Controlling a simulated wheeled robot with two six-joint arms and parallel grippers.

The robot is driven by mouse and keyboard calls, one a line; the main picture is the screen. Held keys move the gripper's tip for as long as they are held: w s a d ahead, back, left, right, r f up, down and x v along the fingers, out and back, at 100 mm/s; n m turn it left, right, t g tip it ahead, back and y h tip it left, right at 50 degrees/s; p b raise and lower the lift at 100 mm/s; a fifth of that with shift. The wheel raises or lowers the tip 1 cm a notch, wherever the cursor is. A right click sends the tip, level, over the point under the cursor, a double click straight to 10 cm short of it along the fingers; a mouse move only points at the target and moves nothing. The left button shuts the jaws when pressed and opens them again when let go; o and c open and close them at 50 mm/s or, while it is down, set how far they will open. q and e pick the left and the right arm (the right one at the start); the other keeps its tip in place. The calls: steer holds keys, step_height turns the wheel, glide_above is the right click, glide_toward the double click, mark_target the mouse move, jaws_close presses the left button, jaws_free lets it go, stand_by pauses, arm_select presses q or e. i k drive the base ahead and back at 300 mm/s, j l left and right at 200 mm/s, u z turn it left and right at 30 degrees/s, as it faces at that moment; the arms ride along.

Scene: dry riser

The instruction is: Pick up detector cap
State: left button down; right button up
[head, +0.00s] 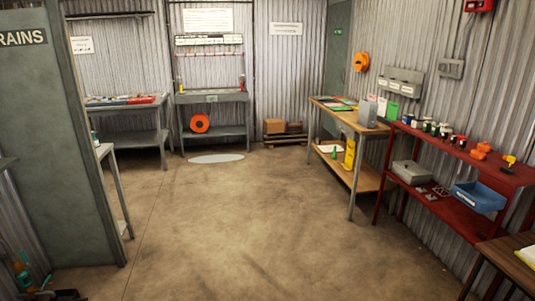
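No gripper of mine shows in the head view. I cannot single out a detector cap with certainty at this distance. Small orange items (480,150) sit on the top of the red shelf unit (455,154) at the right; one of them could be a cap, but they are too small to tell. A yellow-and-black item (509,163) stands to their right on the same top. Several small pots or cans (434,129) in dark, white and red stand to their left.
A blue bin (479,197) and a grey box (411,173) are on the red unit's lower shelf. A wooden-topped bench (345,117) stands behind it. A grey-green panel (62,150) blocks the left. A pale patch (216,158) lies on the otherwise open middle floor (240,220).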

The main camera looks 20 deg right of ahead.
mark_target(478, 155)
steer(key=i+l+z, duration=0.15)
steer(key=i+z, duration=0.25)
steer(key=i, duration=0.15)
steer(key=i+z, duration=0.4)
steer(key=i, duration=0.15)
steer(key=i+j+z, duration=0.25)
steer(key=i+z, duration=0.15)
steer(key=i, duration=0.15)
